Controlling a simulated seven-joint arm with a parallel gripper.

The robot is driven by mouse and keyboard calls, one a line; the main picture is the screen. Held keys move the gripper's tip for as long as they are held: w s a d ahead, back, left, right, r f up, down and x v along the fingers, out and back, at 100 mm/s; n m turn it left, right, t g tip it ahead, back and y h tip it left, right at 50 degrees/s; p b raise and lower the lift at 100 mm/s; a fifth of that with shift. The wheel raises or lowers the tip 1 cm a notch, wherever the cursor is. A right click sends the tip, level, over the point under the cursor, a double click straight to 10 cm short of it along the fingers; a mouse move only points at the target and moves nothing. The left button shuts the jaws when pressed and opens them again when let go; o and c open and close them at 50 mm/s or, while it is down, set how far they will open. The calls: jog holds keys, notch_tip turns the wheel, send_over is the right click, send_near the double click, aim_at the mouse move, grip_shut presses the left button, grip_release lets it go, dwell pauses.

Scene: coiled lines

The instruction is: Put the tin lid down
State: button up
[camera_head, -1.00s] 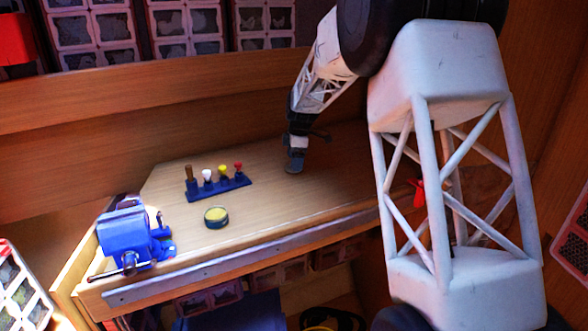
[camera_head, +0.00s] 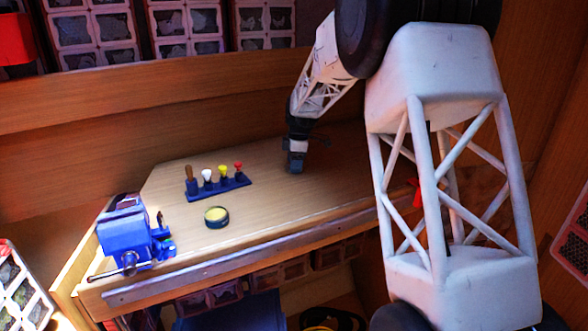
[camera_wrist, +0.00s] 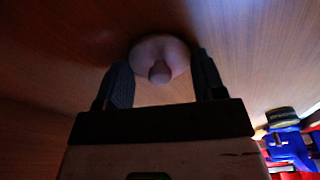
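The tin lid (camera_wrist: 174,49) is a pale round disc with a small knob, seen between my fingers in the wrist view. My gripper (camera_wrist: 162,70) has one finger at each side of the lid's rim, and no clear gap shows there. In the head view my gripper (camera_head: 295,166) points down, low over the right part of the bench. The lid cannot be made out clearly there, and whether it touches the bench cannot be told. The tin (camera_head: 216,216), dark-sided with a yellow top, stands to the left of my gripper, near the bench's front edge.
A blue rack (camera_head: 232,187) with several coloured-handled tools stands left of my gripper. A blue vise (camera_head: 125,225) is at the bench's left end. The wooden bench (camera_head: 265,198) is bare between rack, tin and gripper. A wooden wall (camera_head: 150,110) rises behind.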

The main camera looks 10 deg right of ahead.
jog(key=shift+c, duration=1.4)
jog(key=shift+r, duration=0.1)
jog(key=shift+r, duration=0.4)
notch_tip(320, 180, up, 3)
jog(key=shift+f, duration=0.15)
jog(key=s, duration=0.5)
jog(key=s+r, duration=0.1)
jog(key=s, duration=0.4)
jog(key=s+d, duration=0.1)
jog(key=s, duration=0.5)
jog(key=shift+r, duration=0.15)
